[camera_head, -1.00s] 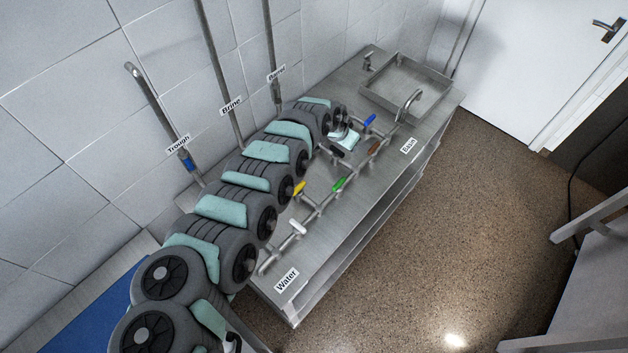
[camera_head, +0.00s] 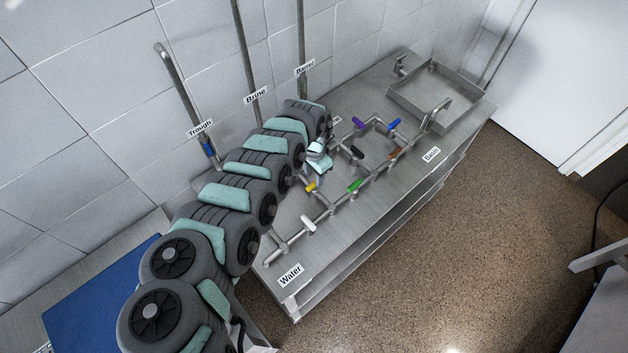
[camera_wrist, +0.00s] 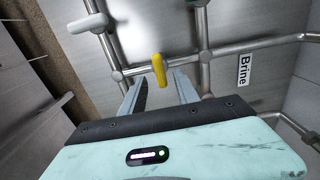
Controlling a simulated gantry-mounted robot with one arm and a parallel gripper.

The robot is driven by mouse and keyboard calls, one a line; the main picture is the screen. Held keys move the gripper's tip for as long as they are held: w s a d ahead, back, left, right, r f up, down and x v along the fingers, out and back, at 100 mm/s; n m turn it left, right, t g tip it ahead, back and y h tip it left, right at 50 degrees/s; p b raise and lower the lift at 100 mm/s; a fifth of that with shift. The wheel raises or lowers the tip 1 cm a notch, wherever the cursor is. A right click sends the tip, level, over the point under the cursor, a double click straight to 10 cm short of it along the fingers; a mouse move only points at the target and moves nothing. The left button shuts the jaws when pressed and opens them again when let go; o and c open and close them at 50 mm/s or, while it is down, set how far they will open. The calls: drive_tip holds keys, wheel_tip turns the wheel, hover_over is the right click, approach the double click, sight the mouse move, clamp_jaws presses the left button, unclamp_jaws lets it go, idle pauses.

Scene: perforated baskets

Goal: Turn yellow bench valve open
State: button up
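The yellow valve handle (camera_head: 311,187) sits on the grey pipework of the steel bench, beside the arm. It also shows in the wrist view (camera_wrist: 159,69), lying roughly in line with my two fingers. My gripper (camera_head: 317,177) is just behind and above the yellow handle in the head view. In the wrist view my gripper (camera_wrist: 158,80) is open, with one finger on each side of the handle's line and the handle at about the fingertips. I cannot tell whether the fingers touch it.
Other valve handles stand close by: white (camera_head: 308,223), green (camera_head: 355,186), black (camera_head: 357,152), brown (camera_head: 395,153), purple (camera_head: 359,123) and blue (camera_head: 394,124). A basin (camera_head: 433,92) is at the bench's far end. Labelled vertical pipes, including Brine (camera_head: 246,55), rise behind my arm.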

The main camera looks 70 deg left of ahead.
sight(314, 183)
drive_tip(key=shift+f+b, duration=0.3)
drive_tip(key=shift+f, duration=1.45)
clamp_jaws()
